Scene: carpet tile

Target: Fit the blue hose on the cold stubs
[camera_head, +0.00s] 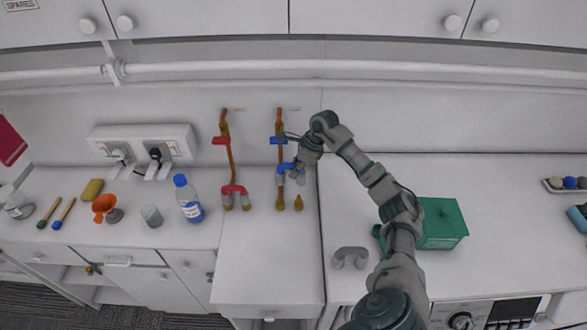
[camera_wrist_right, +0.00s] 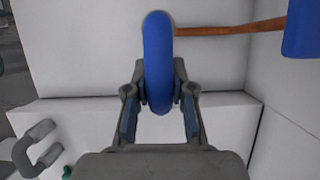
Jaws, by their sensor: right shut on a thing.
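My right gripper (camera_head: 300,171) is shut on the blue hose (camera_head: 286,167), a short curved piece. The hose also shows upright between the fingers of the right gripper (camera_wrist_right: 159,82) in the right wrist view (camera_wrist_right: 158,45). In the head view the hose is above two brass cold stubs (camera_head: 281,202) (camera_head: 298,203), apart from them. The left stub stands below a copper pipe with a blue valve (camera_head: 278,140); this valve also shows in the wrist view (camera_wrist_right: 300,30). The stubs are not clear in the wrist view. My left gripper is not in view.
A red hose (camera_head: 235,189) sits on the neighbouring stubs to the left. A grey hose piece (camera_head: 350,256) lies on the counter at right, near a green box (camera_head: 442,222). A blue-capped bottle (camera_head: 188,200) stands left. The counter front below the stubs is clear.

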